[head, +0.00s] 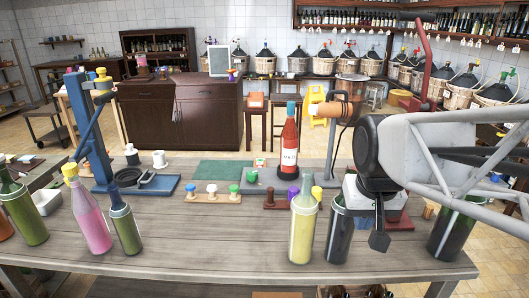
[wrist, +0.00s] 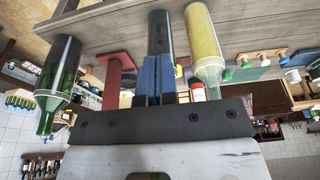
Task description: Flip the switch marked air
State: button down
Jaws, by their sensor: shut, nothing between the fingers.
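I cannot make out a switch marked air in either view; no such label is legible. My gripper (head: 379,242) points down over the right part of the wooden table, beside a dark bottle (head: 338,236). Its fingers are together and empty. In the wrist view the blue-faced fingers (wrist: 158,70) are side by side, with the dark bottle (wrist: 160,30) beyond them. My gripper and arm hide part of the table's right side.
A yellow bottle (head: 302,232) stands left of the dark bottle; another dark bottle (head: 450,232) stands at the right. A red bottle (head: 290,145) stands farther back. A blue stand (head: 95,140) and pink bottle (head: 88,215) are at left. The front middle of the table (head: 215,245) is clear.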

jog(key=w+a+r, duration=0.2)
jog(key=w+a, duration=0.1)
jog(key=w, duration=0.9)
jog(key=w+a+r, duration=0.1)
jog(key=w+a, duration=0.2)
jog(key=w, duration=0.9)
jog(key=w+a+r, duration=0.2)
jog(key=w+a, duration=0.1)
jog(key=w, duration=0.8)
jog(key=w+a+f, duration=0.4)
jog(key=w+f, duration=0.1)
jog(key=w, duration=0.5)
jog(key=w+a+f, duration=0.5)
jog(key=w, duration=0.5)
jog(key=w+a+f, duration=0.5)
jog(key=w, duration=0.6)
jog(key=shift+f, duration=0.2)
jog(key=shift+d+f, duration=0.1)
jog(key=shift+f, duration=0.05)
send_over(259, 162)
notch_tip(259, 162, down, 11)
jog(key=shift+s+f, duration=0.1)
jog(key=shift+s, duration=0.05)
jog(key=shift+s+f, duration=0.15)
jog(key=shift+f, duration=0.95)
